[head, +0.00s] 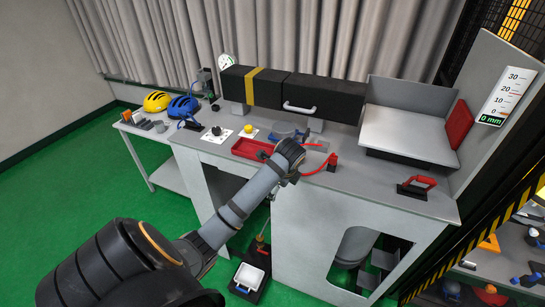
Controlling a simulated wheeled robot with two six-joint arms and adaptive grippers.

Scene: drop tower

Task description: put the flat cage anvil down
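My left arm reaches in from the lower left, and its gripper (297,163) is over the front of the grey bench. The wrist hides most of the fingers, so I cannot see whether they are open or shut, or whether they hold anything. I cannot clearly pick out the flat cage anvil. A low blue-grey piece (284,129) lies on the bench just behind the gripper, partly hidden. A dark flat piece with a red handle (417,186) lies at the bench's right front. My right gripper is not in view.
A red tray (252,150) is left of the gripper, and a red lever (332,162) is right of it. A long black box (300,93) and a white-floored chamber (408,133) stand behind. Helmets (183,107) rest on the left side table. Bench front between lever and red handle is clear.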

